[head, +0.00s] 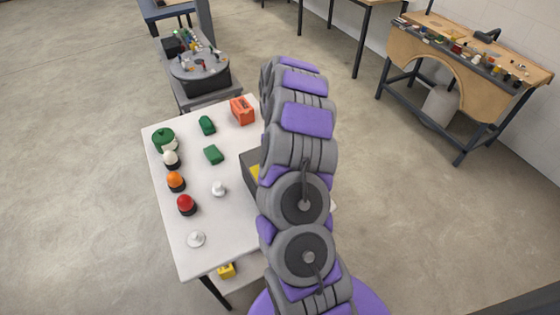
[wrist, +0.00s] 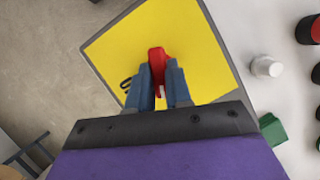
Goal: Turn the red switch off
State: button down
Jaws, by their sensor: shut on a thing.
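The red switch (wrist: 157,57) is a small red lever on a yellow panel (wrist: 190,35) with a grey edge, seen in the wrist view. My gripper (wrist: 160,85) has its two blue-grey fingers on either side of the lever and is shut on it. A dark marking on the panel, left of the fingers, is partly covered. In the head view, a dark box with a yellow face (head: 255,173) shows at the table's right side. My arm hides most of that box, the switch and my gripper there.
The white table (head: 212,235) holds several push buttons, including a red one (head: 186,203) and an orange one (head: 176,180), plus green blocks (head: 213,154) and an orange-red box (head: 242,110). A round-topped machine (head: 200,68) stands behind. A wooden workbench (head: 460,62) is far right, with open floor between.

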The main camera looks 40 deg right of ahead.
jog(key=n, duration=0.1)
jog(key=n+h+p, duration=0.1)
jog(key=n, duration=0.1)
jog(key=a+n+g+p, duration=0.1)
jog(key=n, duration=0.1)
jog(key=shift+s+f+h, duration=0.3)
jog(key=shift+s+f, duration=0.1)
dwell(0.3)
jog(key=c, duration=1)
grip_release()
jog(key=shift+c, duration=0.2)
jog(key=p+v, duration=0.1)
jog(key=v, duration=1.7)
jog(key=shift+p, duration=0.4)
